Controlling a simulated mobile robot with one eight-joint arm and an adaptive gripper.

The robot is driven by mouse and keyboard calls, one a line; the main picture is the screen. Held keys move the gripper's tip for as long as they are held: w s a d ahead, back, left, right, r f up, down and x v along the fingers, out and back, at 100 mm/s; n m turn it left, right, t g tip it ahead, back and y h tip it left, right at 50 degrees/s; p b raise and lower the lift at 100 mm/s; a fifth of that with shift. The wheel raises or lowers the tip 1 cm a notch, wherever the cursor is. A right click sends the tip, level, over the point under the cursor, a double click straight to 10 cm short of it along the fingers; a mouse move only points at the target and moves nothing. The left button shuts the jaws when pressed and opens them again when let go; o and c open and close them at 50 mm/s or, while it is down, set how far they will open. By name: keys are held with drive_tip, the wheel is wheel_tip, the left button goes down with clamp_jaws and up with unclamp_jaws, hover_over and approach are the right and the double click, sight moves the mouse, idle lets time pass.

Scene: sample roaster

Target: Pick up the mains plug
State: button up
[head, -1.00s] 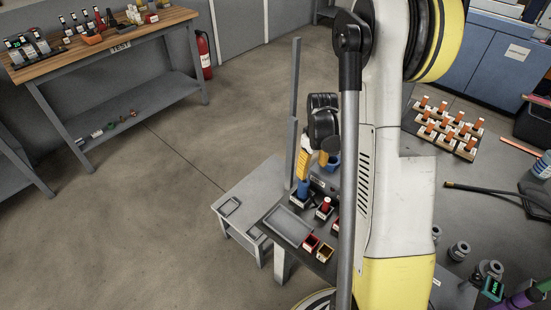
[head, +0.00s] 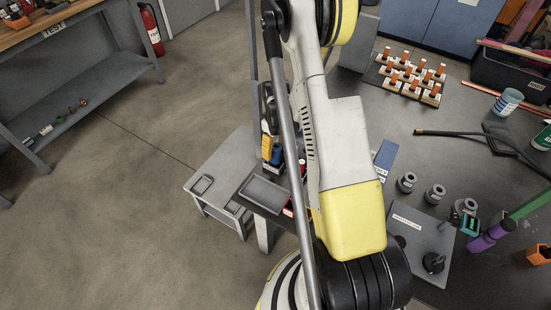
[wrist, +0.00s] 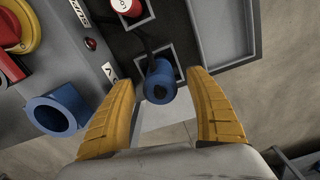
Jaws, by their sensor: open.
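The mains plug (wrist: 161,78), which I take to be the blue round plug with a black cable, stands in a square holder slot in the wrist view. Its dark end hole faces the camera. My gripper (wrist: 160,88) has two yellow fingers, open, one on each side of the plug and apart from it. In the head view, a yellow finger of my gripper (head: 267,146) shows beside the blue plug (head: 277,156), partly hidden by my arm. A larger blue round socket (wrist: 52,116) sits on the grey panel at left in the wrist view.
A red plug (wrist: 124,6) stands in the adjoining slot. A red and yellow knob (wrist: 14,30) is at the panel's upper left. In the head view, a grey tray (head: 264,193) lies near the holder, and a grey side table (head: 218,172) stands left of it.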

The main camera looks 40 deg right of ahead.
drive_tip(key=shift+f, duration=0.35)
drive_tip(key=shift+r, duration=0.1)
drive_tip(key=shift+c, duration=0.2)
clamp_jaws()
